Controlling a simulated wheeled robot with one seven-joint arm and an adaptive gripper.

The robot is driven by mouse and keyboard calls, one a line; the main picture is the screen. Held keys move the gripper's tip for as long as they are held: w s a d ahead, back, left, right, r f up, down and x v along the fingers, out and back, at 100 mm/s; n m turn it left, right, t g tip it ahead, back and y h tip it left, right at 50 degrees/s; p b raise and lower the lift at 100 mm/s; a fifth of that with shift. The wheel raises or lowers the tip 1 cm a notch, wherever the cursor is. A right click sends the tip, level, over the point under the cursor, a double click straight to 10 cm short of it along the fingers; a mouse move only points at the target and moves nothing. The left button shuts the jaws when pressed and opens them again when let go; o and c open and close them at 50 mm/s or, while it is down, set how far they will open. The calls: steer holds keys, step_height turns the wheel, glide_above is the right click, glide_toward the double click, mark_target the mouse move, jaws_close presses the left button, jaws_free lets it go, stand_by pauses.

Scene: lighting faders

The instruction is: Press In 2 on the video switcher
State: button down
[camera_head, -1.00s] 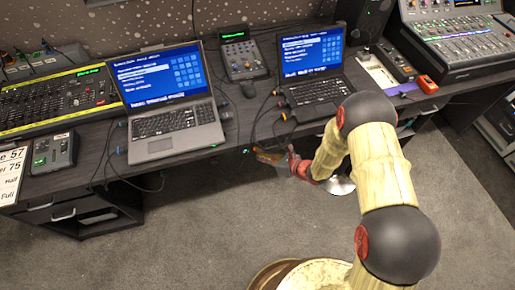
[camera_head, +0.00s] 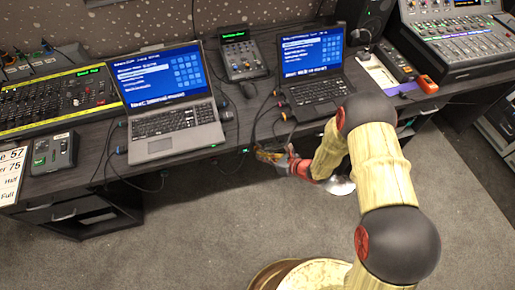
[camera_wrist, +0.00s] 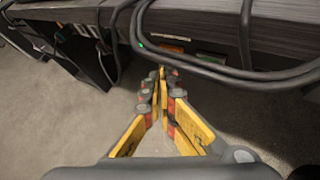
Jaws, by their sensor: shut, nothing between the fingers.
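My gripper (camera_head: 265,153) is shut and empty, just off the front edge of the desk below the right laptop. In the wrist view its closed fingers (camera_wrist: 161,72) point at the desk's front edge, with dark cables hanging in front. No label reading In 2 is legible. A small box with buttons and a lit screen (camera_head: 243,58) stands between the two laptops, and another small box (camera_head: 53,152) sits at the desk's left front. I cannot tell which device is the video switcher. My gripper touches neither box.
The left laptop (camera_head: 165,145) and right laptop (camera_head: 322,90) stand open on the dark desk. Cables (camera_head: 272,110) loop over the edge near my gripper. A lighting console (camera_head: 60,105) is at left, a mixer (camera_head: 465,45) at right. The carpet (camera_head: 220,220) in front is clear.

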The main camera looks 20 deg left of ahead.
steer(key=shift+w+a, duration=0.15)
steer(key=shift+w, duration=0.15)
steer(key=shift+w+a, duration=0.2)
steer(key=shift+w, duration=0.05)
stand_by(0.9)
steer(key=shift+d, duration=0.1)
steer(key=shift+s+d, duration=0.3)
steer(key=shift+s, duration=0.3)
steer(key=shift+s, duration=0.1)
steer(key=shift+s+d, duration=0.7)
steer(key=shift+s, duration=0.35)
steer(key=shift+s+d, duration=0.65)
steer(key=shift+s, duration=0.35)
